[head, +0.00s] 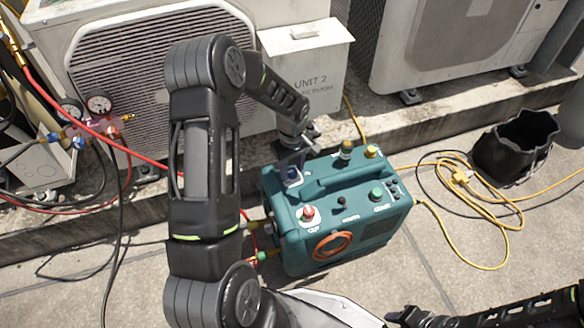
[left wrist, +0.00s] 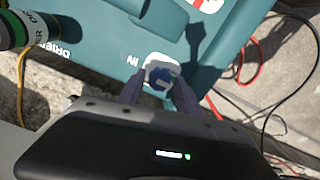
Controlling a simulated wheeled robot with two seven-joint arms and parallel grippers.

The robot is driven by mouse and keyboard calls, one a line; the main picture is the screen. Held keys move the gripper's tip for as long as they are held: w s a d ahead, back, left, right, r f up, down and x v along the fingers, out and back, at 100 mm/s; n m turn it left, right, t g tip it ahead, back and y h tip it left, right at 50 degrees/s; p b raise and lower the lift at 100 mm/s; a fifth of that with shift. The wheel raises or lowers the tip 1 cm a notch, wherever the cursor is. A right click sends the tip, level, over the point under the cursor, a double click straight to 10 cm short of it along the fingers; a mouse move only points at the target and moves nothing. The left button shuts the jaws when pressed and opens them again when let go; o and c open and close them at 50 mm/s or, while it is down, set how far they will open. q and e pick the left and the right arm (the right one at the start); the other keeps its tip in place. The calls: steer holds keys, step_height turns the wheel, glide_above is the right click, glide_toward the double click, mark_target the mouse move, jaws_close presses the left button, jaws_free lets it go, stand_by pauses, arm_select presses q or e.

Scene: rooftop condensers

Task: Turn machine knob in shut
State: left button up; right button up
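The teal machine (head: 355,235) stands on the ground by the condensers. Its blue knob (left wrist: 160,78) sits on a white plate beside the label "IN" in the left wrist view; it also shows in the head view (head: 293,174). My left gripper (left wrist: 160,84) is at the knob, one finger on each side. The fingers look open, with a small gap beside the knob; contact is not clear. In the head view, my left gripper (head: 291,160) reaches down over the machine's back left corner. My right gripper (head: 405,316) is at the bottom edge, its fingers unclear.
A red knob (head: 308,213) and a carry handle (head: 345,176) are on the machine's top. Red and black hoses and gauges (head: 98,105) are at left.

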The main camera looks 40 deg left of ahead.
arm_select(q)
jaws_close()
steer(key=shift+m, duration=0.5)
steer(key=m+p, duration=0.1)
steer(key=m, duration=0.2)
steer(key=shift+r+m+p, duration=0.1)
steer(key=shift+m+p, duration=0.2)
steer(key=shift+p, duration=0.1)
steer(key=m+p, duration=0.1)
steer(key=m, duration=0.3)
steer(key=shift+m, duration=0.3)
steer(key=m+p, duration=0.1)
steer(key=m, duration=0.3)
steer(key=shift+m, duration=0.3)
steer(key=shift+m+p, duration=0.65)
steer(key=shift+m, duration=1.25)
